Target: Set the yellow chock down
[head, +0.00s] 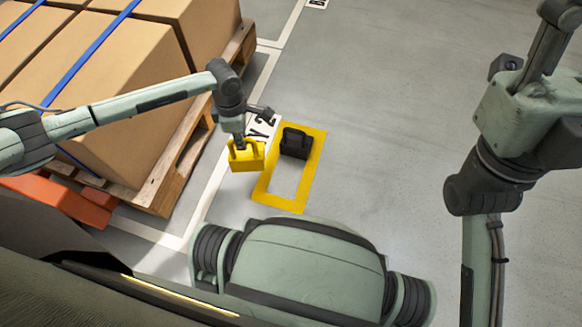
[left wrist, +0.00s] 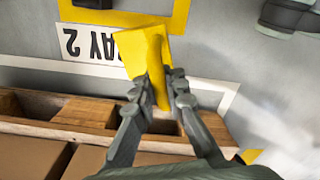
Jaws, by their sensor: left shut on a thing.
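The yellow chock (head: 246,158) hangs from my left gripper (head: 239,139), which is shut on its handle. In the head view the chock appears just left of the yellow floor frame (head: 262,190); its height above the floor is hard to tell. The left wrist view shows the chock (left wrist: 143,50) between the two fingers (left wrist: 160,88), with the frame (left wrist: 182,14) beyond it. A black chock (head: 295,146) stands in the far part of the frame, and the near part is bare floor. My right gripper is out of view.
A wooden pallet (head: 168,180) with strapped cardboard boxes (head: 125,100) stands at the left, close beside my left arm. A white floor label (left wrist: 88,43) lies between pallet and frame. Open grey floor (head: 390,120) extends to the right of the frame.

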